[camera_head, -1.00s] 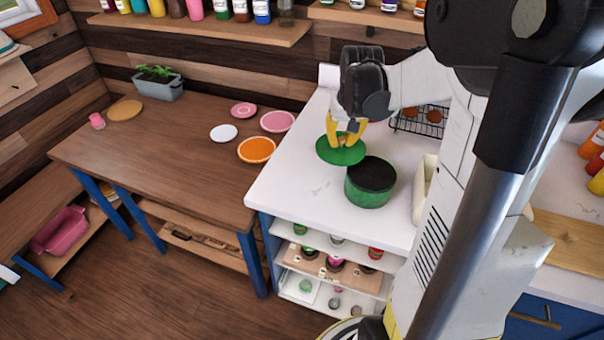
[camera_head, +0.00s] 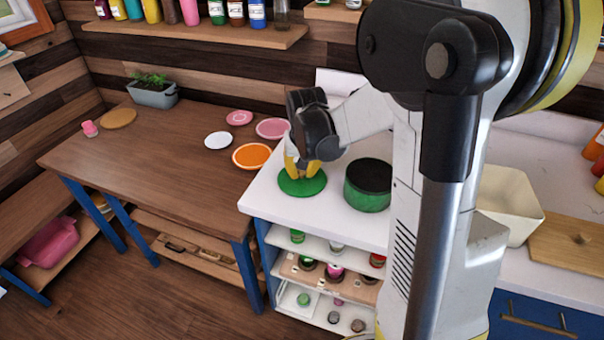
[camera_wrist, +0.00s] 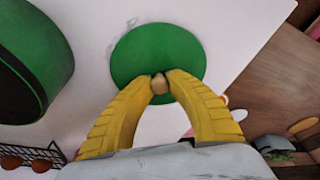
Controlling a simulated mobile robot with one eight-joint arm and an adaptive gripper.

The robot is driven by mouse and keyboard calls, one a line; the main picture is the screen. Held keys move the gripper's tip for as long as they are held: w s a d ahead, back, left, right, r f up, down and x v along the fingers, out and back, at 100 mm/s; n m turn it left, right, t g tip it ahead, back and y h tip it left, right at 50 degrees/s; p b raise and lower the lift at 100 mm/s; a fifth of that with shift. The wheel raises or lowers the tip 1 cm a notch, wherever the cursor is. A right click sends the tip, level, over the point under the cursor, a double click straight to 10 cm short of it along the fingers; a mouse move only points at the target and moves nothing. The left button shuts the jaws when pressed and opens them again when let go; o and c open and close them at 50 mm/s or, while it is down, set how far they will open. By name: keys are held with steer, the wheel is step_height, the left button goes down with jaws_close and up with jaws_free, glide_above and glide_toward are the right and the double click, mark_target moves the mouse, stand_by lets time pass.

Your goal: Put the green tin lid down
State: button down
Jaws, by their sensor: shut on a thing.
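The green tin lid (camera_head: 302,187) is a flat green disc with a small tan knob. It is at the white counter's left end, level and at or very near the surface; I cannot tell if it touches. My gripper (camera_head: 302,172) is above it, pointing down, with its yellow fingers shut on the knob. In the wrist view the lid (camera_wrist: 140,50) lies beyond the fingertips (camera_wrist: 160,86). The open green tin (camera_head: 368,188), dark inside, stands on the counter to the right of the lid, apart from it. The tin also shows at the wrist view's left edge (camera_wrist: 62,60).
The white counter (camera_head: 330,222) has bare room in front of the lid. A brown wooden table (camera_head: 140,165) with several plates, including an orange plate (camera_head: 252,156), stands to the left. A cream bin (camera_head: 508,203) stands right of my arm. Shelves with small jars are below the counter.

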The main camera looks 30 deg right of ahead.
mark_target(304, 185)
steer(key=shift+f, duration=0.1)
steer(key=c, duration=1.4)
jaws_free()
steer(key=shift+o, duration=0.2)
steer(key=p+v, duration=0.5)
steer(key=v, duration=0.7)
steer(key=s+a+r+n+t, duration=0.2)
steer(key=s+a, duration=0.5)
steer(key=s+a+r+n+t+y, duration=0.1)
steer(key=s+a+r+n+t, duration=0.1)
steer(key=s+a, duration=0.5)
steer(key=shift+s+r+n, duration=0.25)
steer(key=shift+s+n, duration=0.15)
